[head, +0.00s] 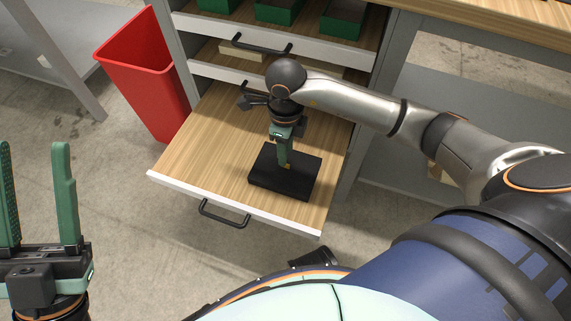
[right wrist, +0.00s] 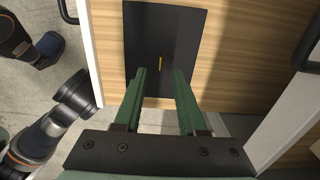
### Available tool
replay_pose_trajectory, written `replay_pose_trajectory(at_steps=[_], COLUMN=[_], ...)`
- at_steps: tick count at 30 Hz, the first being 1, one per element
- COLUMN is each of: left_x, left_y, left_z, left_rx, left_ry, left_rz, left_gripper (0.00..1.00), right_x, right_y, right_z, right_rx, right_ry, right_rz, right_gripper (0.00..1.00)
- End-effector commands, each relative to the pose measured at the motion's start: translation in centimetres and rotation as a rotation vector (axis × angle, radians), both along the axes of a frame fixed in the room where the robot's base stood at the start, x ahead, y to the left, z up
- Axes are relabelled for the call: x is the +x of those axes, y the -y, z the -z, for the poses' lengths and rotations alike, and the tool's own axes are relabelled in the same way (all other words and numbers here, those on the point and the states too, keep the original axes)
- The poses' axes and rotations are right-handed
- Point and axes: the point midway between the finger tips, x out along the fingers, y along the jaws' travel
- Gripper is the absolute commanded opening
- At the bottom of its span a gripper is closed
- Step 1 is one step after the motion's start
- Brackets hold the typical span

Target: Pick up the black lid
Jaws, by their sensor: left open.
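The black lid (head: 270,185), a flat dark rectangle, lies on the wooden floor of the open drawer (head: 205,150). It also shows in the right wrist view (right wrist: 190,30), with a small yellow strip (right wrist: 161,62) on it. My right gripper (head: 285,163) points down over the lid, its fingertips close to the surface. In the right wrist view its two green fingers (right wrist: 160,72) are apart, with the yellow strip seen between them. Whether the tips touch the lid I cannot tell. My left gripper (head: 34,147) is open and empty at the far left, away from the drawer.
A red bin (head: 145,75) stands left of the drawer. Drawers above hold green boxes (head: 280,12) and have black handles (head: 262,45). The lower drawer's handle (head: 224,214) sticks out in front. The drawer floor left of the lid is clear.

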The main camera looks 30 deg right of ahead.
Motion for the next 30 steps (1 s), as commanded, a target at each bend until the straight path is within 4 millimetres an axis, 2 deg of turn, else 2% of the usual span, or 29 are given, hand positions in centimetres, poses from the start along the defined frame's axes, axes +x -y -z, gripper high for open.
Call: replay_pose_trajectory(at_steps=[10, 18, 29, 30], left_x=[0.1, 0.2, 0.2, 0.2], left_y=[0.3, 0.4, 0.4, 0.4], left_z=[3.0, 3.1, 3.0, 3.0], left_rx=[0.023, 0.027, 0.019, 0.019], left_ry=[-0.004, -0.012, -0.011, -0.011], left_rz=[-0.009, -0.011, -0.012, -0.012], left_gripper=[0.5, 0.5, 0.5, 0.5], right_x=[0.1, 0.1, 0.1, 0.1], right_y=[0.0, 0.0, 0.0, 0.0], right_z=[4.7, 5.1, 5.0, 5.0], right_rx=[0.002, 0.001, 0.001, 0.001], right_ry=[-0.002, 0.0, 0.0, 0.0], right_rz=[0.001, 0.001, 0.001, 0.001], right_gripper=[0.4, 0.4, 0.01, 0.0])
